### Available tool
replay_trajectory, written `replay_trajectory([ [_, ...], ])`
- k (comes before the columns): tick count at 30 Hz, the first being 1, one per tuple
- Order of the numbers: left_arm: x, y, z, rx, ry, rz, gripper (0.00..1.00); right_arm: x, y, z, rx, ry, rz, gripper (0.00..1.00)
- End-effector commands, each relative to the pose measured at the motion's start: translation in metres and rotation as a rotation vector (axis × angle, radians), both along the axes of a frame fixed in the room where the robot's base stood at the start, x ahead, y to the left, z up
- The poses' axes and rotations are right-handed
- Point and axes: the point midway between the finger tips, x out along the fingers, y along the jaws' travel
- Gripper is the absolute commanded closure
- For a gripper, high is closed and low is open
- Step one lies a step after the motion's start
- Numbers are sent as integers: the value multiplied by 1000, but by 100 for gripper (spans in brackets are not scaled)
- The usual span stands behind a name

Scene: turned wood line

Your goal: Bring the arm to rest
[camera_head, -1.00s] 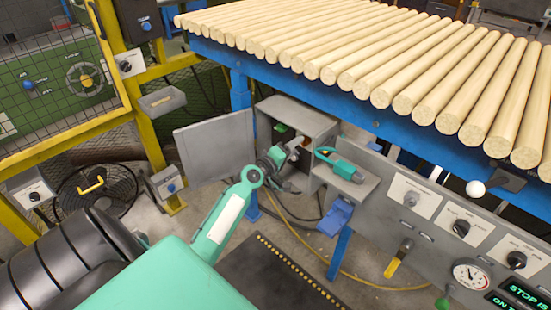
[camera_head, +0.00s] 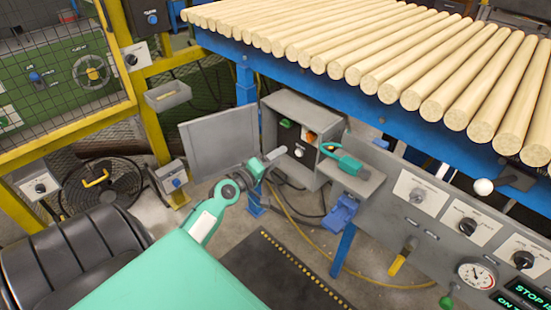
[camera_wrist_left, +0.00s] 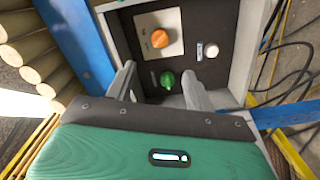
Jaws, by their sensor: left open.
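My left arm comes in from the lower left. My left gripper (camera_head: 276,157) is open and empty in front of the open grey control box (camera_head: 271,120). In the left wrist view its two fingers (camera_wrist_left: 158,88) stand apart and point at the box's panel. The panel carries an orange knob (camera_wrist_left: 160,38), a green knob (camera_wrist_left: 167,79) and a white button (camera_wrist_left: 210,50). The orange knob also shows in the head view (camera_head: 312,136). No object shows between the fingers. My right gripper is not in view.
The box's grey door (camera_head: 218,145) stands open to the left. A teal tool (camera_head: 343,158) lies on the grey ledge to the right. A blue-framed table (camera_head: 300,75) with wooden rods is above. A dark mat (camera_head: 270,275) lies on the floor below.

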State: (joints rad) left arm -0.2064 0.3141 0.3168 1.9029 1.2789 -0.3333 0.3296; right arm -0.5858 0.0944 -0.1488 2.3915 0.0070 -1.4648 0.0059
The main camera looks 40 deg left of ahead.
Motion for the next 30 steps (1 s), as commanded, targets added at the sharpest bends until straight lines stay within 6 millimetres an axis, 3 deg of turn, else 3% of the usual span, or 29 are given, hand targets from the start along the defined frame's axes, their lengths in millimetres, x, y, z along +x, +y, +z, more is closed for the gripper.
replay_trajectory([
  [11, 0, -2, -2, 5, 5, -6, 46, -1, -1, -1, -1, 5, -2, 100],
  [14, -6, -21, -12, 53, 40, -47, 46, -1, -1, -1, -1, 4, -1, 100],
  [17, -21, -63, -35, 171, 127, -148, 46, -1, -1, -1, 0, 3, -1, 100],
  [21, -67, -138, -83, 428, 308, -355, 46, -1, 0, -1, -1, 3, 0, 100],
  [24, -109, -180, -112, 613, 438, -492, 46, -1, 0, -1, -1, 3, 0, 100],
  [27, -149, -206, -131, 772, 556, -602, 46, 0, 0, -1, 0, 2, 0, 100],
  [30, -182, -219, -141, 889, 651, -675, 46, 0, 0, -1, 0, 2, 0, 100],
])
